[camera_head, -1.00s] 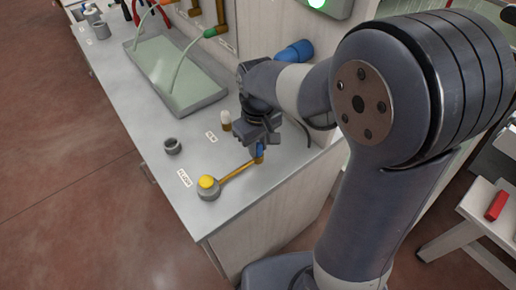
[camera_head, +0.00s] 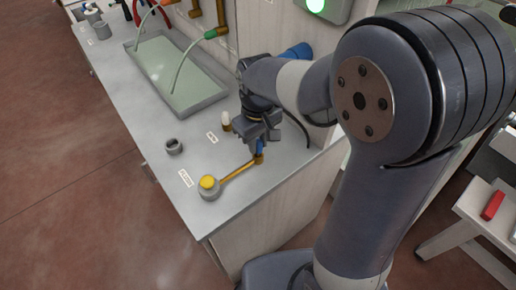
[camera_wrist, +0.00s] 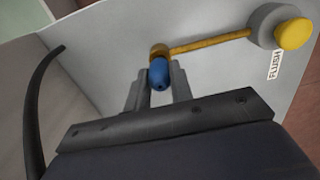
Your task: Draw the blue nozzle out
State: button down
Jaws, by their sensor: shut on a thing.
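The blue nozzle (camera_head: 259,147) stands at the end of a brass pipe (camera_head: 238,170) near the right edge of the counter. In the wrist view the blue nozzle (camera_wrist: 160,74) sits between the two grey fingers, with a brass fitting (camera_wrist: 159,51) directly at its far end. My gripper (camera_head: 260,140) is above that pipe end, pointing down, and is shut on the blue nozzle. In the wrist view my gripper (camera_wrist: 158,88) has one finger on each side of it. I cannot tell whether the nozzle and the fitting touch.
The pipe runs to a grey base with a yellow button (camera_head: 208,182), beside a label reading FLUSH (camera_wrist: 274,65). A grey ring-like holder (camera_head: 174,146) and a white-tipped piece (camera_head: 225,119) stand on the counter. A tray (camera_head: 205,101) with green hoses lies further back.

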jog(key=shift+r+p, duration=1.3)
jog(key=shift+r, duration=0.35)
jog(key=shift+r, duration=0.1)
notch_tip(320, 180, up, 4)
jog(key=p, duration=0.3)
jog(key=shift+p, duration=0.3)
